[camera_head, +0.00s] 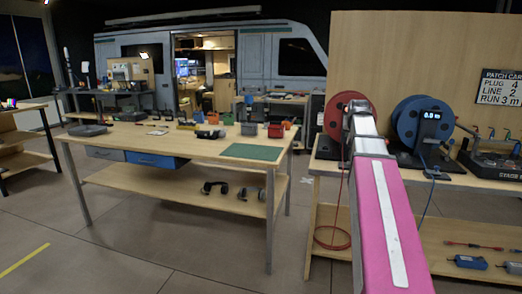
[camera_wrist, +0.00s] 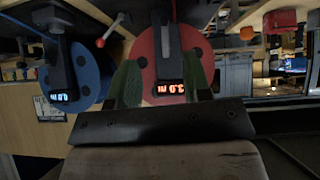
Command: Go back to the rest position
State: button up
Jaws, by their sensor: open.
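My gripper (camera_wrist: 160,75) shows in the wrist view with its two green fingers wide apart and nothing held between them. It faces the red cable reel (camera_wrist: 148,50), whose lit display appears upside down and seems to read 3.0 m. I cannot tell how far the fingers are from the reel. In the head view my pink arm reaches forward toward the red reel (camera_head: 340,105), and its end hides part of the reel. The fingers cannot be made out there. A red cable (camera_head: 340,200) hangs from the reel to a coil on the lower shelf.
A blue reel (camera_head: 408,110) with a 0.0 display stands right of my arm on the bench (camera_head: 455,178). A wooden table (camera_head: 190,144) with a green mat (camera_head: 250,152) and small bins stands left. Open floor (camera_head: 160,265) lies in front of it. A van (camera_head: 310,50) stands behind.

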jog(key=s+a+f+n+g+y, duration=0.15)
jog(key=s+a+f, duration=0.35)
jog(key=f, duration=0.6)
jog(key=s+a+f+g, duration=0.2)
jog(key=s+a+f, duration=0.4)
jog(key=f, duration=0.5)
jog(key=s+a+f+n+g+y, duration=0.15)
jog(key=s+a+f, duration=0.35)
jog(key=f, duration=0.7)
jog(key=s+a+f+g, duration=0.3)
jog(key=s+a+f, duration=0.2)
jog(key=s+f, duration=0.4)
jog(key=shift+s+g, duration=0.3)
jog(key=shift+s, duration=0.8)
jog(key=shift+a, duration=0.1)
